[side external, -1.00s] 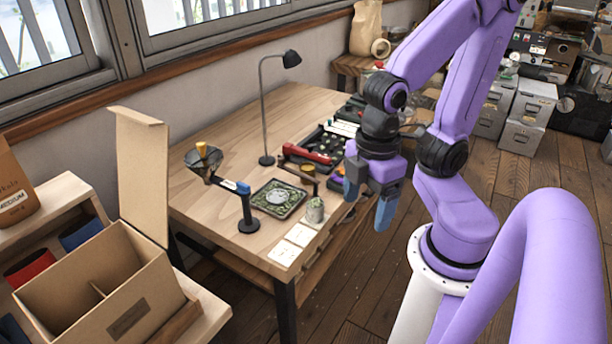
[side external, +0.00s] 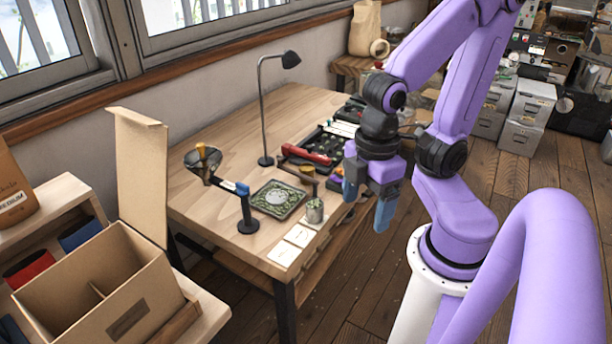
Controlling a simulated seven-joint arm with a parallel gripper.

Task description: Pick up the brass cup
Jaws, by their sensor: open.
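A small brass-coloured piece (side external: 307,171) shows near the red-handled tool on the table. It is too small to tell whether it is the brass cup. A small metallic cup (side external: 314,211) with green content stands near the table's front edge, beside the tray of green beans (side external: 278,199); its metal looks more grey than brass. My gripper (side external: 367,203) points down with its blue fingers apart and nothing between them. It is to the right of both, by the table's right edge, apart from them in the picture.
A black lamp (side external: 262,110) stands behind the tray. A dish on a stand (side external: 247,215) is to the left. White cards (side external: 290,245) lie at the front. A dark tray of tools (side external: 335,140) is at the back right. The table's left rear is clear. An open cardboard box (side external: 100,285) stands nearer the camera.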

